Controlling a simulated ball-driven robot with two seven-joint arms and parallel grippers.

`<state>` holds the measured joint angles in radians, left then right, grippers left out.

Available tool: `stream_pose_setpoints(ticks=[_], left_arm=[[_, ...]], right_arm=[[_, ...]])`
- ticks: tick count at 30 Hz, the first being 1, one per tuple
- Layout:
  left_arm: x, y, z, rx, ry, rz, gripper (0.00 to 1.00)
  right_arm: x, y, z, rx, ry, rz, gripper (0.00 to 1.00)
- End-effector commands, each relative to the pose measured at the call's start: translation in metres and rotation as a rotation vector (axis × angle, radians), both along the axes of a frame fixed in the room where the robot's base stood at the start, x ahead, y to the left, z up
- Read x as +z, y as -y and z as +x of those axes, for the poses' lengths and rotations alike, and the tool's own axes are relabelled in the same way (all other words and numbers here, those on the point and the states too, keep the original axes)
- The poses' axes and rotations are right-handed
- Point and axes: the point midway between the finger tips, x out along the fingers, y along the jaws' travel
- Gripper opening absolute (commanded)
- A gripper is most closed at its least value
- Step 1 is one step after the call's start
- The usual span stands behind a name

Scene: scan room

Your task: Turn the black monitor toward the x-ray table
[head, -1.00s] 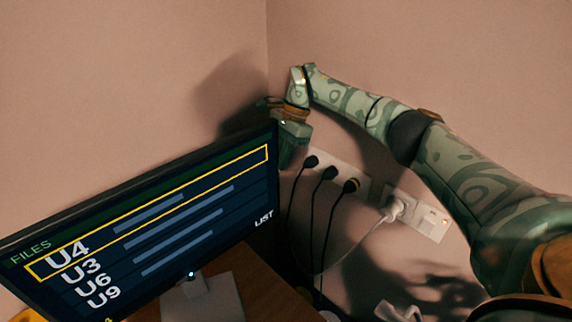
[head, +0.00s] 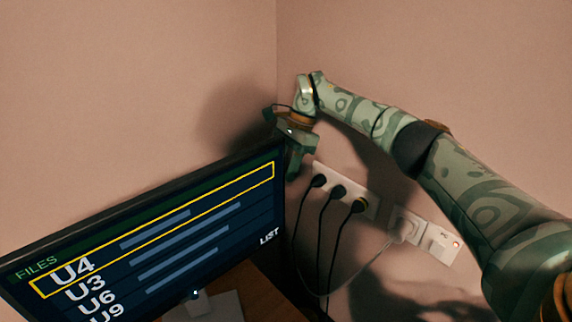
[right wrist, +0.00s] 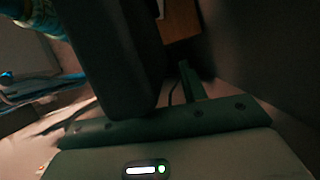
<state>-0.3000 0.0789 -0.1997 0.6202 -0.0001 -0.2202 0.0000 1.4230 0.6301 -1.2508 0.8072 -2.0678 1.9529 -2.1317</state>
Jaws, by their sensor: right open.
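The black monitor (head: 150,235) stands at the lower left of the head view, its lit screen showing a file list. My right gripper (head: 297,160) is open at the monitor's upper right corner, close to the wall. In the right wrist view, a dark block that looks like the monitor's edge (right wrist: 115,60) rises in front of the gripper. One green finger (right wrist: 189,82) shows to its right; the other finger is not clearly visible. I cannot tell whether the gripper touches the monitor. My left gripper is not in view. I cannot make out the x-ray table for sure.
A wooden desktop (head: 255,292) lies under the monitor stand (head: 203,306). A white socket strip (head: 346,192) with black plugs and hanging cables is on the wall just right of the gripper. The wall corner is close behind the monitor.

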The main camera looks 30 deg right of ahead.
Motion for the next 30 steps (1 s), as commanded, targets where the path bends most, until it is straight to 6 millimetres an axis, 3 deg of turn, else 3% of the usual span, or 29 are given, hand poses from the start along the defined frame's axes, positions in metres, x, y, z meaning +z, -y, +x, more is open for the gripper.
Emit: stream_pose_setpoints(ticks=[10, 21, 30], left_arm=[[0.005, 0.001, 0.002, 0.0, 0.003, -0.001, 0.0], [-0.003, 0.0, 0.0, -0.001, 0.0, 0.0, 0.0], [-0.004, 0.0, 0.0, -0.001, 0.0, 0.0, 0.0]], right_arm=[[0.071, -0.024, -0.046, 0.005, 0.004, 0.0, 0.42], [0.101, -0.061, -0.111, 0.004, 0.0, 0.002, 0.42], [0.108, -0.068, -0.124, 0.001, -0.001, 0.002, 0.42]])
